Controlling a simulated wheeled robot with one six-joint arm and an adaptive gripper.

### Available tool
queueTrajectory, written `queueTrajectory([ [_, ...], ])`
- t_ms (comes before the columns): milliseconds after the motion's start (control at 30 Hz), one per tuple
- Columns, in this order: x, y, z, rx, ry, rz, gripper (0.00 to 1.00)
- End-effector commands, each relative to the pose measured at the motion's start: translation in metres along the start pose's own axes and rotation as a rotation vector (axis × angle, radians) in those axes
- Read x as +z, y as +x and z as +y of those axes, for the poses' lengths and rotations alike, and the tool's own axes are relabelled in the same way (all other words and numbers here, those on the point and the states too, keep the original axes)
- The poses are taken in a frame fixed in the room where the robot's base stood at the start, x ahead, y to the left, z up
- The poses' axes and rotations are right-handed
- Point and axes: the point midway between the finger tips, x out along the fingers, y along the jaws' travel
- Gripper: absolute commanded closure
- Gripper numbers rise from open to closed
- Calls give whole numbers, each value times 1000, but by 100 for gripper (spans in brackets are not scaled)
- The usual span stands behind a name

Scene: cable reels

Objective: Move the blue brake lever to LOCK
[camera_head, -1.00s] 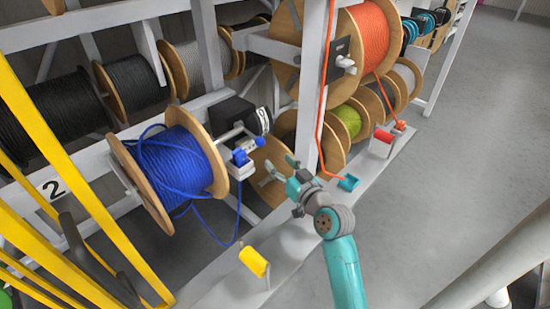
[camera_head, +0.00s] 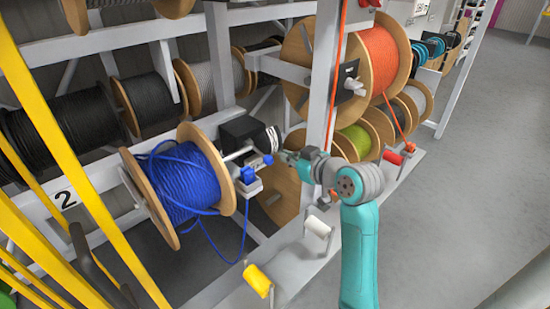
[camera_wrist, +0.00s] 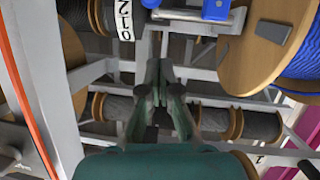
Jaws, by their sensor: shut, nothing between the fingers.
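The blue brake lever (camera_head: 267,159) sticks out beside a black housing (camera_head: 240,132) with a white lettered band, right of the blue cable reel (camera_head: 186,183). In the wrist view a blue piece, apparently the lever (camera_wrist: 150,3), is cut by the top edge, and the white lettered band (camera_wrist: 124,18) is just left of it. My gripper (camera_head: 281,156) is shut and empty, its tips just right of the lever's blue end. I cannot tell whether they touch it. In the wrist view the shut fingers (camera_wrist: 160,72) point up, below the lever and band.
A blue clamp (camera_head: 248,175) on a white bracket sits just below the lever. A grey rack post (camera_head: 324,75) and an orange cable stand behind my arm. A yellow handle (camera_head: 257,281) and a white holder (camera_head: 318,226) are on the low ledge. Floor at right is clear.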

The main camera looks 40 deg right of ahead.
Motion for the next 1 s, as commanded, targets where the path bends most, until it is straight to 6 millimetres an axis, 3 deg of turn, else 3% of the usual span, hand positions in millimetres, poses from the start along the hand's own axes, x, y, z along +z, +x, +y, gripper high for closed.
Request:
queueTrajectory([
  [200, -17, -19, 7, 5, -53, -100, 100],
  [367, -17, -18, 7, 3, -60, -121, 100],
  [567, -13, 7, 7, 2, -59, -122, 100],
  [1000, 2, 84, 8, 2, -58, -123, 100],
])
